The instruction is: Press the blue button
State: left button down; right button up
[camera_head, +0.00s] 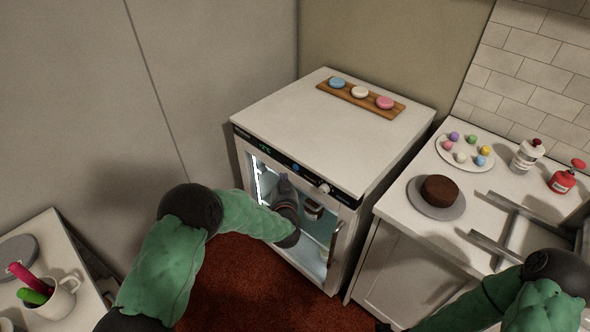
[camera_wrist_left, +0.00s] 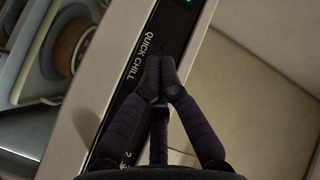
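A white glass-door chiller (camera_head: 330,130) stands in the middle of the head view. A dark control strip runs along its front top edge, with a green display (camera_head: 264,149), a small bluish button-like spot (camera_head: 295,167) and a pale knob (camera_head: 323,188). My left gripper (camera_head: 284,179) is in front of the chiller, just below the strip. In the left wrist view its fingers (camera_wrist_left: 160,65) are together and empty, over the strip beside the words QUICK CHILL (camera_wrist_left: 137,70). No blue button shows there; the fingers cover part of the strip. Contact cannot be told.
A wooden board (camera_head: 348,101) on the chiller holds blue, white and pink round pieces. The right counter has a chocolate cake (camera_head: 440,190), a plate of colored balls (camera_head: 450,160), bottles and a metal frame (camera_head: 515,222). A mug (camera_head: 60,300) stands at left.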

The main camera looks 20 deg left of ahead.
aim_at(291, 165)
pick_arm(q)
jog(key=shift+w+d, duration=0.25)
jog(key=shift+w, duration=0.35)
jog(key=shift+w+d, duration=0.2)
jog(key=shift+w, duration=0.4)
jog(key=shift+w+d, duration=0.1)
jog(key=shift+w, duration=0.1)
dwell(0.5)
jog(key=shift+w, duration=0.2)
jog(key=shift+w+d+b, duration=0.15)
jog(key=shift+w+b, duration=0.15)
dwell(0.8)
jog(key=shift+s, duration=0.15)
jog(key=shift+s+a, duration=0.25)
jog(key=shift+s, duration=0.3)
jog(key=s, duration=0.1)
jog(key=s+a+p, duration=0.1)
jog(key=s, duration=0.2)
jog(key=shift+s+a+p, duration=0.3)
jog(key=shift+s+a, duration=0.05)
jog(key=shift+s, duration=0.05)
dwell(0.3)
